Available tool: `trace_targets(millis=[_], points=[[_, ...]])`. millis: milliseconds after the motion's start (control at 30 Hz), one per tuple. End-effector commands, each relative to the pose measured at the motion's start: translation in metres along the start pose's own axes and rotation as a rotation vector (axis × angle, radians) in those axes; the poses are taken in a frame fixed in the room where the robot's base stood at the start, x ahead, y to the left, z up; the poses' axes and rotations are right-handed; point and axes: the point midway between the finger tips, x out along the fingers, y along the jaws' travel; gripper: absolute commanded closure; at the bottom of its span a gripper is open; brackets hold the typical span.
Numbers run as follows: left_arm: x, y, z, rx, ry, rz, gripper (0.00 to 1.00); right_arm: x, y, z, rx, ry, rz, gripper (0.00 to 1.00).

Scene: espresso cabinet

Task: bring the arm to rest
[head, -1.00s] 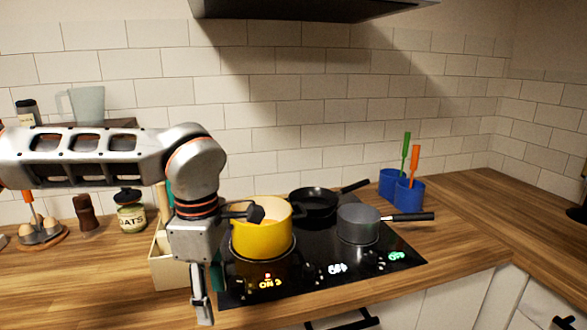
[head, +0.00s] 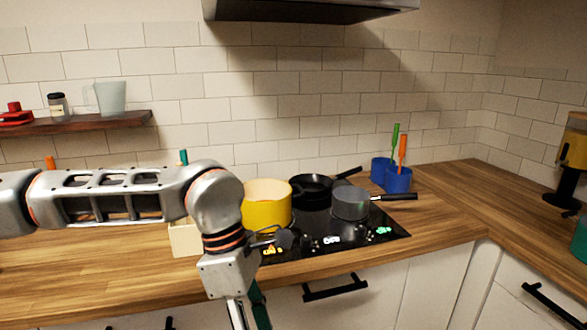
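My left arm (head: 120,193) reaches in from the left, and its wrist hangs down in front of the counter's front edge. My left gripper (head: 248,316) points downward at the bottom of the head view. A grey finger and a dark green part show there, cut off by the lower edge of the picture, so I cannot tell whether it is open or shut. My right gripper is not in view.
The black hob (head: 322,232) carries a yellow pot (head: 267,207), a black pan (head: 311,188) and a grey saucepan (head: 350,203). Blue utensil cups (head: 397,180) stand behind right. A cream box (head: 184,240) is partly behind my arm. The right counter (head: 495,192) has free room.

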Motion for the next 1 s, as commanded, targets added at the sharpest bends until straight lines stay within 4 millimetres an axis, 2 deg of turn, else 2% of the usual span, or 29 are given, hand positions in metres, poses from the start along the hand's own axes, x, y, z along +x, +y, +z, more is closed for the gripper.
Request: trace_targets(millis=[100,267,400,567,633,767,867,1000], points=[[0.027,-0.025,0.040,0.003,-0.144,-0.103,0.55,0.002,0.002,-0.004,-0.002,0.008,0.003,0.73],[0.047,-0.064,0.104,-0.037,-0.399,-0.270,0.55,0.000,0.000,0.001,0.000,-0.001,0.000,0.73],[0.043,-0.091,0.155,-0.120,-0.634,-0.425,0.55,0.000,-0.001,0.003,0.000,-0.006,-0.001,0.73],[0.020,-0.105,0.199,-0.263,-0.900,-0.602,0.55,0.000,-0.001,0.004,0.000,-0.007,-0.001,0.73],[0.006,-0.104,0.212,-0.342,-1.012,-0.679,0.55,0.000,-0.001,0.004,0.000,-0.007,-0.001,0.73],[-0.019,-0.089,0.223,-0.513,-1.214,-0.819,0.55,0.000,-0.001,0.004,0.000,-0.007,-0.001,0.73],[-0.035,-0.067,0.221,-0.668,-1.363,-0.921,0.55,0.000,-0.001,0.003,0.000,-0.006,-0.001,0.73],[-0.045,-0.027,0.200,-0.915,-1.553,-1.059,0.55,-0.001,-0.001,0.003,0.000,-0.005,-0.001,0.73]])
